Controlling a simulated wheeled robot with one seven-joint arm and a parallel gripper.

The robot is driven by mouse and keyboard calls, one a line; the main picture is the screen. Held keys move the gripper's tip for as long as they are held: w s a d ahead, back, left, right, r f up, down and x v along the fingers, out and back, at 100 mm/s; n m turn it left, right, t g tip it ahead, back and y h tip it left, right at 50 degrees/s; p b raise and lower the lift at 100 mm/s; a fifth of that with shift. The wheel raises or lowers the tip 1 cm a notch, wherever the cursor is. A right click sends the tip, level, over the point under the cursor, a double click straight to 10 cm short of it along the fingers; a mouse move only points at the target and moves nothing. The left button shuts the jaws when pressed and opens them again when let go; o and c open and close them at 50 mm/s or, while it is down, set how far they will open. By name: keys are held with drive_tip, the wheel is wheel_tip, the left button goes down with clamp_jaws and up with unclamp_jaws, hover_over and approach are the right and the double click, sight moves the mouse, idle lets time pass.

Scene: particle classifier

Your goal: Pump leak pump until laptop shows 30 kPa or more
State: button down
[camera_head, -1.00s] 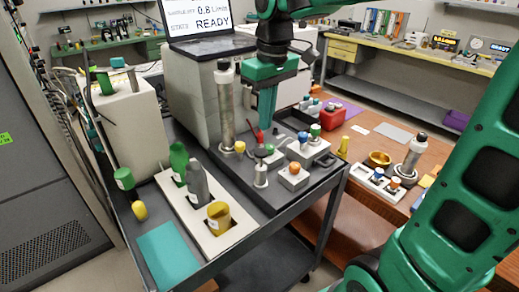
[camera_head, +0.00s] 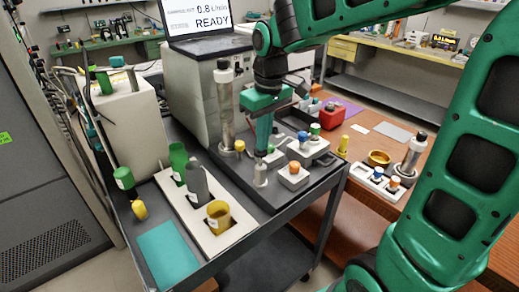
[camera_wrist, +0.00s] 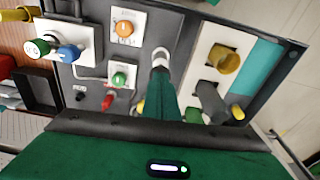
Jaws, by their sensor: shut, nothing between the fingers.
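The leak pump, as I take it, is a small pale upright cylinder (camera_head: 260,177) on the grey cart top. It also shows in the wrist view (camera_wrist: 160,58). My gripper (camera_head: 262,153) is shut and empty, pointing down with its tips at the pump's top. In the wrist view the fingers (camera_wrist: 160,80) hide part of the pump. They seem to touch its top, and its dark knob is hidden. The laptop (camera_head: 196,18) stands on the grey box at the back. Its screen reads 0.8 L/min and READY; I see no kPa value.
A tall metal cylinder (camera_head: 225,110) stands left of my gripper. White blocks with an orange knob (camera_head: 294,168) and a blue knob (camera_head: 303,137) stand close on the right. A white tray (camera_head: 186,209) with several bottles lies at the left.

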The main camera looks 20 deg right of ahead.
drive_tip(key=shift+f, duration=0.1)
drive_tip(key=shift+f, duration=1.6)
drive_tip(key=shift+s+r, duration=0.1)
drive_tip(key=s, duration=0.1)
drive_tip(key=s+d+r, duration=0.1)
drive_tip(key=shift+s, duration=0.3)
